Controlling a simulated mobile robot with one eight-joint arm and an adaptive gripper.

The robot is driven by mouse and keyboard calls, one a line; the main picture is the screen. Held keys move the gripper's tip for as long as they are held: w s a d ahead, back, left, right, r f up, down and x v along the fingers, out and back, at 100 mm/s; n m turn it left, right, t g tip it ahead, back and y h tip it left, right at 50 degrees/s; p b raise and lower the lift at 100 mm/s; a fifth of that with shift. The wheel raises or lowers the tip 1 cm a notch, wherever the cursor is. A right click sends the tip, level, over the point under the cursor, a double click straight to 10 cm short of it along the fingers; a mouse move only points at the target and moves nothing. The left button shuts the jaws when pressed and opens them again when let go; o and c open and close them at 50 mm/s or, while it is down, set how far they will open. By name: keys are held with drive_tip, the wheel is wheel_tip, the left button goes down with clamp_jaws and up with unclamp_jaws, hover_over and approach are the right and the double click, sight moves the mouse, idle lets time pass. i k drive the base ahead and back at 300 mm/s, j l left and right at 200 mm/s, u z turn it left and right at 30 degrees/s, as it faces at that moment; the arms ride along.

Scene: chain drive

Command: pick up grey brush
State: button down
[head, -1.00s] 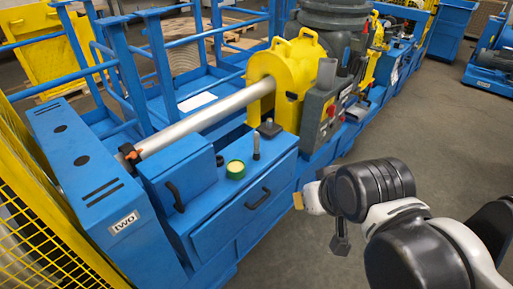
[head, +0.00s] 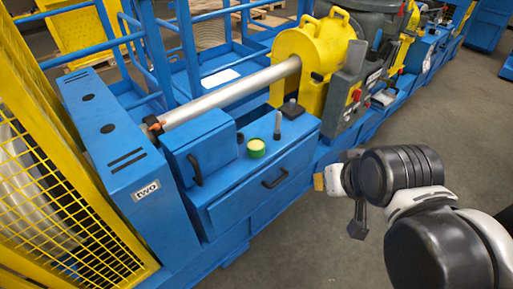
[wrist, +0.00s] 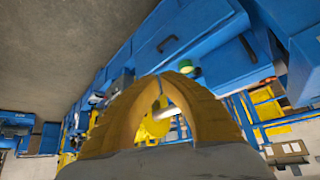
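A small upright grey cylinder (head: 277,125), which may be the grey brush, stands on the blue cabinet top (head: 225,175). A dark square piece with an upright stub (head: 291,108) stands just behind it to the right, so I cannot tell for sure which is the brush. My gripper (head: 319,182) is in front and to the right of the cabinet, apart from these things. In the wrist view its two tan fingers (wrist: 160,78) meet at the tips, with nothing held between them. The grey cylinder is not clear in that view.
A green-and-yellow round tin (head: 256,148) and a small black cylinder (head: 240,137) share the cabinet top. A long metal bar (head: 225,95) runs behind to a yellow housing (head: 298,60). Yellow mesh fencing (head: 50,190) is at left. Grey floor at right is open.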

sight(277, 136)
drive_tip(key=i+j+z, duration=0.1)
drive_tip(key=i+z, duration=0.15)
drive_tip(key=i, duration=0.25)
drive_tip(key=i+j+z, duration=0.25)
drive_tip(key=i, duration=0.25)
drive_tip(key=i+l, duration=0.05)
